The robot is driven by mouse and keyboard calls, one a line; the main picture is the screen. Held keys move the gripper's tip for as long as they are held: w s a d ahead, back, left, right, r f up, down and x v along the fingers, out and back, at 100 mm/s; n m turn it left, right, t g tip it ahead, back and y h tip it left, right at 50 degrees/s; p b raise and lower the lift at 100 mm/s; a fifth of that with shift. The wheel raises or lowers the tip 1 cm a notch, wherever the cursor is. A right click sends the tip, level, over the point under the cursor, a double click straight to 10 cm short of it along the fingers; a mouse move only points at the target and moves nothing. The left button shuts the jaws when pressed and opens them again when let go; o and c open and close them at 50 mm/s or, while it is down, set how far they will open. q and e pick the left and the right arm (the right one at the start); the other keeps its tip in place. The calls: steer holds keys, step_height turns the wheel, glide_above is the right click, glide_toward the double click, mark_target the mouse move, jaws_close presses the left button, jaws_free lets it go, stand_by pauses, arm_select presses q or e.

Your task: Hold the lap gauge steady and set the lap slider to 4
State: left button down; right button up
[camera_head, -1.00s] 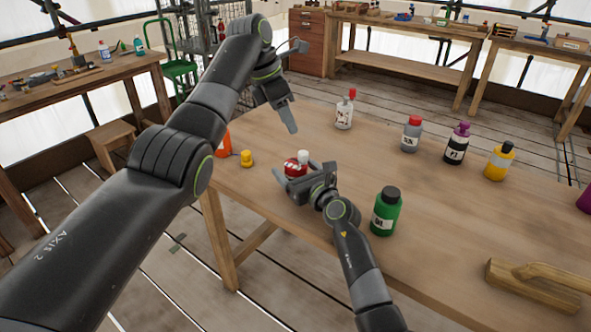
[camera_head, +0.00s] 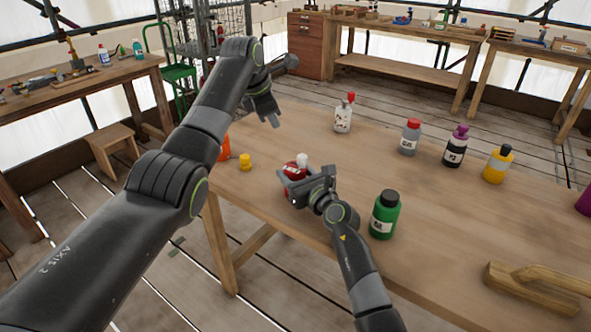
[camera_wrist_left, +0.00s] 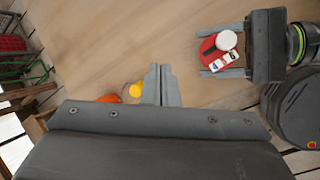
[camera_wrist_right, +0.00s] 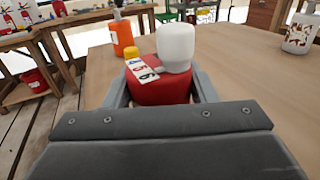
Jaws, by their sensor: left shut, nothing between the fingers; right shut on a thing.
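The lap gauge looks to be the small red body (camera_wrist_right: 160,92) with a thick white knob (camera_wrist_right: 176,47) and a strip of white number tags (camera_wrist_right: 142,70); the digits are too blurred to read surely. It is near the table's left front edge in the head view (camera_head: 292,171). My right gripper (camera_head: 303,183) is shut on the red body, a finger on each side. My left gripper (camera_head: 274,121) is shut and empty, beyond the gauge and apart from it; its fingertips meet in the left wrist view (camera_wrist_left: 161,70). The gauge also shows there (camera_wrist_left: 212,52), between the right gripper's fingers.
A yellow-capped item (camera_head: 245,161) and an orange bottle (camera_head: 225,147) stand left of the gauge. A green bottle (camera_head: 385,214) stands right of my right forearm. A white bottle (camera_head: 343,118) is behind. A wooden tool (camera_head: 535,280) lies front right. The table's middle is clear.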

mark_target(296, 169)
arm_select(q)
steer(key=w+a+r+m+t+y, duration=0.45)
steer(key=w+a+m+t, duration=0.35)
steer(key=a+t, duration=0.5)
steer(key=s+d+m+t+h, duration=0.1)
steer(key=s+d+m+h, duration=0.2)
steer(key=s+m+h, duration=0.85)
steer(key=s+d+m+h, duration=0.3)
steer(key=d+m+h, duration=0.15)
steer(key=m, duration=1.35)
steer(key=s+d+f+m+g+h, duration=0.2)
steer(key=s+d+f+m+g, duration=0.1)
steer(key=s+f+m+g, duration=0.9)
steer(key=w+d, duration=0.2)
steer(key=d, duration=0.1)
steer(key=w+d+f+m+t, duration=0.1)
steer(key=w+d, duration=0.1)
steer(key=w, duration=0.1)
steer(key=w+d+m, duration=0.1)
steer(key=w+d, duration=0.2)
steer(key=shift+w+d+f+t+y, duration=0.2)
steer(key=shift+d+f+t+y, duration=0.1)
steer(key=shift+f+t, duration=0.1)
steer(key=shift+w+a, duration=0.3)
steer(key=shift+w, duration=0.65)
